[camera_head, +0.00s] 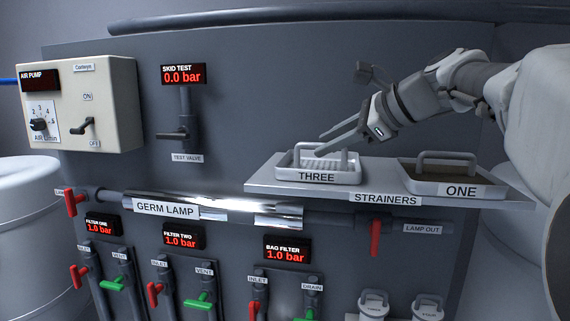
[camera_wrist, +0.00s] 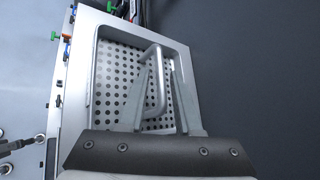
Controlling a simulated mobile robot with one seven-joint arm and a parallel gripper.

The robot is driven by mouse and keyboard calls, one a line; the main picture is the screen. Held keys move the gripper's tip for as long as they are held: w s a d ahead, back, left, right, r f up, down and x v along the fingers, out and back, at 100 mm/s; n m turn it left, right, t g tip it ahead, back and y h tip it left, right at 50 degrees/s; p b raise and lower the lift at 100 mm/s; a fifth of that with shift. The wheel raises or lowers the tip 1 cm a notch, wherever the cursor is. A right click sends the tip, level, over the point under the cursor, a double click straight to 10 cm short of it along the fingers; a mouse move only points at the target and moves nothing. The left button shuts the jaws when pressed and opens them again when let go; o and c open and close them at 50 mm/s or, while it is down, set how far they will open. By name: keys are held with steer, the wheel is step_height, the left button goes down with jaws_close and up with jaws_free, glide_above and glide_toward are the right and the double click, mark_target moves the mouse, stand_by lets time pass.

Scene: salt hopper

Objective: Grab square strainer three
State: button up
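Square strainer three (camera_head: 318,177) is a pale grey tray with a perforated floor and a raised bar handle, labelled THREE. It sits at the left end of the strainers shelf. In the wrist view the strainer (camera_wrist: 103,85) fills the middle, with its handle (camera_wrist: 157,88) between my two fingers. My gripper (camera_head: 324,144) reaches down from the right over the strainer. In the wrist view my gripper (camera_wrist: 158,66) is open, with a gap between the fingers around the handle. Whether either finger touches the handle is unclear.
Strainer one (camera_head: 440,189), with a brownish content, sits on the right of the same shelf (camera_head: 385,197). A red lamp-out valve handle (camera_head: 375,238) hangs below the shelf. The test valve (camera_head: 172,134) sticks out of the panel to the left.

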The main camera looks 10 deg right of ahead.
jaws_close()
steer(key=shift+f, duration=0.1)
stand_by(1.2)
